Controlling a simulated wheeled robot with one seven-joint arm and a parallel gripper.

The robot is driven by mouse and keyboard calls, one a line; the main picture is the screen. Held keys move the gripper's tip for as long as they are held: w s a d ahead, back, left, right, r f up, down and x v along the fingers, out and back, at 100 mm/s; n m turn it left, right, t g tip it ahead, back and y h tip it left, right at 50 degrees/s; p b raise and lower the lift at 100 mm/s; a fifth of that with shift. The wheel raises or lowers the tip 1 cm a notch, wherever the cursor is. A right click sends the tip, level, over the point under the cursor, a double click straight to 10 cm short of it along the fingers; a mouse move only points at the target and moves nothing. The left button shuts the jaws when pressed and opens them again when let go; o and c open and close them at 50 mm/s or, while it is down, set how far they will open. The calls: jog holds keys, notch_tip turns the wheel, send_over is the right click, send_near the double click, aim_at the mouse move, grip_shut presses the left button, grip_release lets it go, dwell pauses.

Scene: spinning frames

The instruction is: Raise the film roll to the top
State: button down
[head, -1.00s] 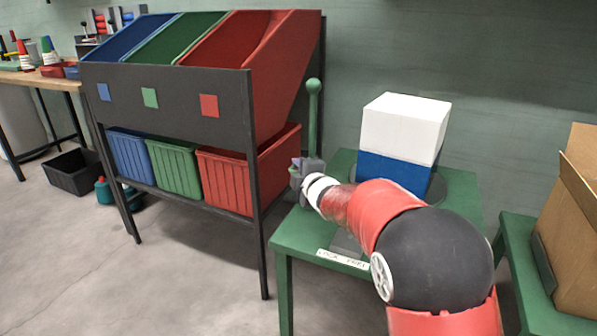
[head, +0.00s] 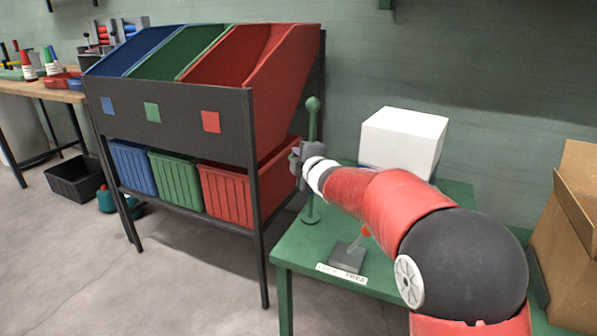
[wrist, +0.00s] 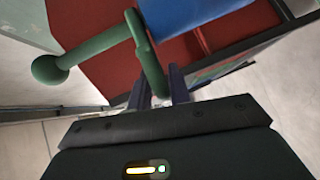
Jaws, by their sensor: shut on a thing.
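The film roll is probably the blue rounded body (wrist: 195,14) at the top of the wrist view, partly cut off. A green curved handle (wrist: 151,62) beside it runs between the fingers. My gripper (wrist: 160,88) is shut on this handle. A green post (head: 312,130) with a ball top stands on the green table; the ball (wrist: 50,69) is at left in the wrist view. In the head view my gripper (head: 300,163) is at the post, below its ball, and mostly hides the roll.
A white box (head: 402,138) stands behind my arm, with a sliver of blue below it. A small lever on a grey base (head: 347,258) is near the table's front edge. A dark rack with a red bin (head: 228,185) is close left. A cardboard box (head: 565,235) is at right.

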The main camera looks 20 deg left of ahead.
notch_tip(320, 180, up, 5)
jog(key=shift+f+p, duration=0.2)
jog(key=shift+p, duration=0.5)
jog(key=c, duration=1.5)
grip_release()
jog(key=shift+b+v, duration=0.8)
jog(key=shift+v, duration=3.1)
jog(key=shift+f, duration=0.1)
